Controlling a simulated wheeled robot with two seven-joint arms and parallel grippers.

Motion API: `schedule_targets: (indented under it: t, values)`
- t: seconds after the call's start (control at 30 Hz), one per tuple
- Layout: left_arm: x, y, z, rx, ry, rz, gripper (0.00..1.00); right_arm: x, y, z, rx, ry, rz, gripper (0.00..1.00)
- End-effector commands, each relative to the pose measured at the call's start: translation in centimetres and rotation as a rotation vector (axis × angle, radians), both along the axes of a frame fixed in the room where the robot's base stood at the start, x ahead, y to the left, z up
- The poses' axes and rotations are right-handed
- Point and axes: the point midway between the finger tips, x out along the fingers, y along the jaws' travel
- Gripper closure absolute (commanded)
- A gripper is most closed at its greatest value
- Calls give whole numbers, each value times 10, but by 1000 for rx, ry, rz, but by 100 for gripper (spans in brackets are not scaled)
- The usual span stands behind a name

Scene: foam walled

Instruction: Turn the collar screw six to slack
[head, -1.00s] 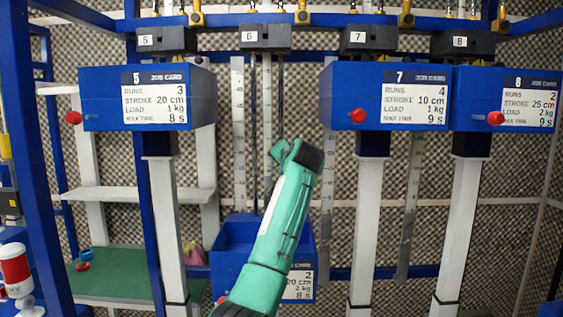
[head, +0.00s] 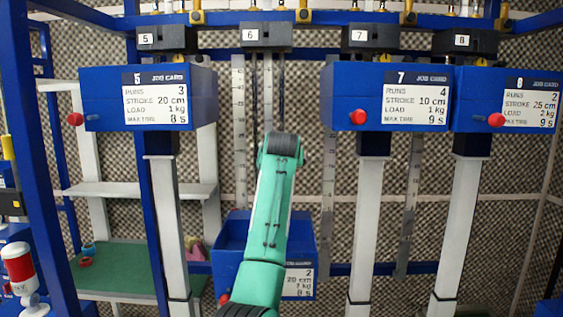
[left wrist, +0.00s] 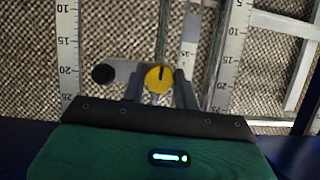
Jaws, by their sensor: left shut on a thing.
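In the left wrist view a round yellow knob (left wrist: 160,78) with a dark line on its face sits between the two grey fingers of my left gripper (left wrist: 160,88). The line runs up from the knob's middle in the picture. The gripper is shut on this knob. A black round knob (left wrist: 103,74) on a grey plate lies just left of it. In the head view the station 6 head block (head: 266,36) is at the top, and its blue box (head: 230,240) hangs low, partly covered by my green arm. My left gripper and the yellow knob are hidden there. My right gripper is not visible.
Blue boxes for stations 5 (head: 100,100), 7 (head: 345,90) and 8 (head: 475,120) hang high on either side, each with a red knob. Upright scales (left wrist: 68,50) flank the yellow knob. A blue post (head: 40,150) stands at left.

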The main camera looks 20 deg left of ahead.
Motion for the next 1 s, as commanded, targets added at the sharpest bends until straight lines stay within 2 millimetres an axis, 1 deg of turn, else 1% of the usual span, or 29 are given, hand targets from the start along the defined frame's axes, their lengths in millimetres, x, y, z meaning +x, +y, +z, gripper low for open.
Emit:
schedule_targets:
  t: [0.23, 0.67, 0.7, 0.8, 1.0]
  values:
    - [0, 0, 1, -54, -18, 0, 93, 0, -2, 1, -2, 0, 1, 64]
    - [0, 0, 1, -62, -21, 0, 93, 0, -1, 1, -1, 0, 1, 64]
    - [0, 0, 1, -62, -21, 0, 66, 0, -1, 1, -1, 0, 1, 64]
    - [0, 0, 1, -62, -20, 0, 49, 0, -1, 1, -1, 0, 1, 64]
    - [0, 0, 1, -61, -20, -1, 49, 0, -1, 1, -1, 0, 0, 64]
